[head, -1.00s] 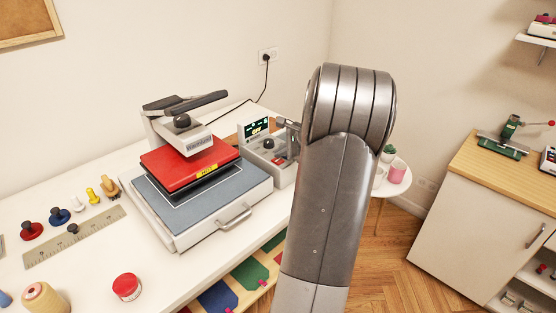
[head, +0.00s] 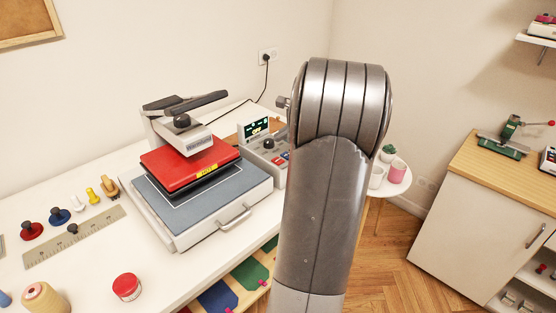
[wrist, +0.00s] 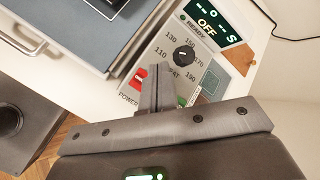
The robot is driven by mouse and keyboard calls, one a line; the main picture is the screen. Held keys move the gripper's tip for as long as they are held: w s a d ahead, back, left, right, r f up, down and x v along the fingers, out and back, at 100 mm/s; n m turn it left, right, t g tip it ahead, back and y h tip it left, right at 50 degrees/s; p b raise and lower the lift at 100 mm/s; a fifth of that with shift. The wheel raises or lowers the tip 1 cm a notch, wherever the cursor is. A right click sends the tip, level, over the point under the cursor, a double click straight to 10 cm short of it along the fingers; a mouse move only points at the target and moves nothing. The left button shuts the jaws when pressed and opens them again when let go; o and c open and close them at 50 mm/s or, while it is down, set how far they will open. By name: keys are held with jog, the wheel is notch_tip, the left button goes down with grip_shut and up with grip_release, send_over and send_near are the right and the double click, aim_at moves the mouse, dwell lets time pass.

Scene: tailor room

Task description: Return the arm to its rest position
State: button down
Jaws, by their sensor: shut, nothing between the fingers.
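My arm (head: 325,210) rises through the middle of the head view, bent at the top, and hides most of my gripper there. In the wrist view my gripper (wrist: 162,92) is shut and empty, its fingers together. It is in front of the control box (wrist: 150,60), which has a dark knob, a red power switch and a display reading OFF. The control box also shows in the head view (head: 262,150), partly behind my arm. I cannot tell the exact gap between fingers and box.
The heat press (head: 190,160) with its red plate stands on the white table (head: 90,270) left of my arm. Spools, stamps and a ruler lie further left. A small round table (head: 400,187) with cups and a wooden-topped cabinet (head: 470,210) stand to the right, with open floor between.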

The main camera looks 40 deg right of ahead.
dwell(0.3)
jog(key=s+a+r+n+g, duration=0.1)
jog(key=a+r+n, duration=0.15)
jog(key=a, duration=0.55)
jog(key=a+r+n+g, duration=0.1)
jog(key=a+n, duration=0.3)
jog(key=a, duration=0.5)
jog(key=s+a+r+n+g, duration=0.15)
jog(key=a+n, duration=0.25)
jog(key=a, duration=0.4)
jog(key=s+a+n+h, duration=0.2)
jog(key=s+a+n, duration=1.2)
jog(key=s+a, duration=0.3)
jog(key=shift+a+f, duration=0.35)
jog(key=shift+a, duration=0.05)
jog(key=c, duration=2.1)
grip_release()
jog(key=shift+c, duration=0.2)
